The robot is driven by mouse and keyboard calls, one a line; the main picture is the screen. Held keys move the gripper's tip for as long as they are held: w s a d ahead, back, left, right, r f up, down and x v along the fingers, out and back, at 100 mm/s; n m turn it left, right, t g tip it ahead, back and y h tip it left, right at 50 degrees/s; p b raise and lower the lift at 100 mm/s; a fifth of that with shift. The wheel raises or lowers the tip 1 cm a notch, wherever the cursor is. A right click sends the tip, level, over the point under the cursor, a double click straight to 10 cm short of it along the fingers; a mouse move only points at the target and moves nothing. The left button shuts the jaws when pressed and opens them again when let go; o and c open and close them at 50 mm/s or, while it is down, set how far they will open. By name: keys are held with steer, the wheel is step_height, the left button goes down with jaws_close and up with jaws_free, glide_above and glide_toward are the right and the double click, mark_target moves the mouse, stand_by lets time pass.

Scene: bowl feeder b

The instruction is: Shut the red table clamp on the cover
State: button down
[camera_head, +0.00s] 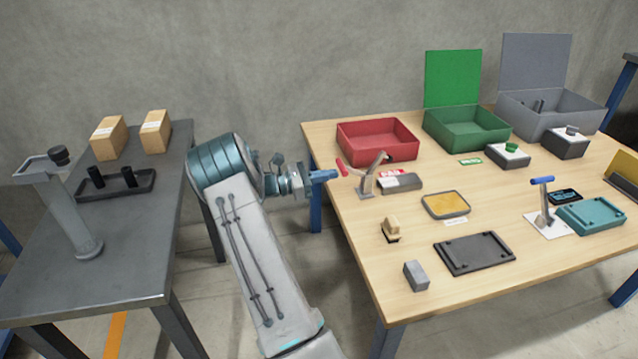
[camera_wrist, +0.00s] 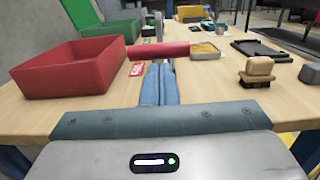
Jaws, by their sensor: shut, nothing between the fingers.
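The red table clamp (camera_head: 369,182) stands at the left part of the wooden table, with a metal bar tilted up and a red handle (camera_head: 342,167) on its left. In the wrist view the red handle (camera_wrist: 158,50) lies crosswise just beyond my fingertips. A low grey block (camera_head: 403,183), perhaps the cover, lies right beside the clamp; the bar rises above it, apart from it. My gripper (camera_head: 330,175) is shut and empty, its blue fingers close to the handle. Its fingers also show in the wrist view (camera_wrist: 159,75). I cannot tell whether they touch the handle.
A red bin (camera_head: 378,153) stands behind the clamp, with a red-and-white label (camera_wrist: 137,69) near it. A brush-like block (camera_head: 391,230), a yellow-filled tray (camera_head: 446,218) and a dark plate (camera_head: 474,268) lie nearer. A blue-handled clamp (camera_head: 543,205) stands right. Floor separates the tables.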

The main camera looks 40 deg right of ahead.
steer(key=shift+r, duration=0.1)
stand_by(0.3)
steer(key=shift+s+d+r+y+p, duration=0.1)
steer(key=shift+r+y+p, duration=0.25)
steer(key=shift+p, duration=0.45)
